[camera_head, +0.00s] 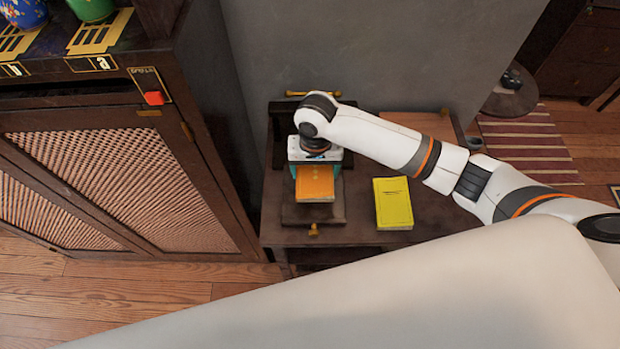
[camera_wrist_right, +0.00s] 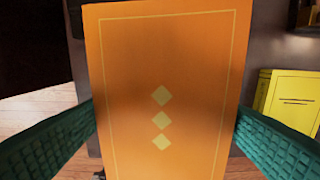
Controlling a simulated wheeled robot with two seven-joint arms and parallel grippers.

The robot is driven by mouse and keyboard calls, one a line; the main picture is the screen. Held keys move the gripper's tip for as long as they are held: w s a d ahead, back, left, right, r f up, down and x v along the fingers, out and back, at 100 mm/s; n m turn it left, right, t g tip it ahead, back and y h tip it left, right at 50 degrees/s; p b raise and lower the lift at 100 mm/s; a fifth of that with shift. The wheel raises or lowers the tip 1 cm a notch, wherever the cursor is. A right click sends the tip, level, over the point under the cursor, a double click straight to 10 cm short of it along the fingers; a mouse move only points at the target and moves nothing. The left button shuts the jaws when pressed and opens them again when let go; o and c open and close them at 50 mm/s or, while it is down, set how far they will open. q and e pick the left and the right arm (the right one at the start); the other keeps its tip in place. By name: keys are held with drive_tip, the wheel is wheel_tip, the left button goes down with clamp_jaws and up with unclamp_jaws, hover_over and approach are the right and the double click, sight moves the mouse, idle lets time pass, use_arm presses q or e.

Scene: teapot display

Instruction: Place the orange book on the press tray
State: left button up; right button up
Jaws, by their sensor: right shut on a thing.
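The orange book (camera_head: 315,184) is under my right gripper (camera_head: 316,165) in the head view, over the dark press tray (camera_head: 300,213). In the right wrist view the orange book (camera_wrist_right: 165,90) fills the middle, with a thin yellow border and several pale diamonds on its cover. The green ridged fingers of my right gripper (camera_wrist_right: 165,135) are shut on its two sides. The tray's surface shows around the book's lower end; I cannot tell whether the book touches it. My left gripper is not in view.
A yellow book (camera_head: 393,203) lies on the dark table (camera_head: 350,232) right of the press; it also shows in the right wrist view (camera_wrist_right: 288,100). A tall cabinet (camera_head: 130,170) stands close on the left. A grey wall (camera_head: 370,50) is behind.

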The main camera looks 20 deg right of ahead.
sight(314, 179)
drive_tip(key=shift+f, duration=0.45)
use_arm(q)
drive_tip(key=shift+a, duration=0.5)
use_arm(e)
drive_tip(key=shift+a+f, duration=0.1)
drive_tip(key=shift+f, duration=1.85)
drive_tip(key=shift+f, duration=0.1)
drive_tip(key=o, duration=1)
wheel_tip(314, 179, up, 12)
drive_tip(key=shift+r, duration=0.15)
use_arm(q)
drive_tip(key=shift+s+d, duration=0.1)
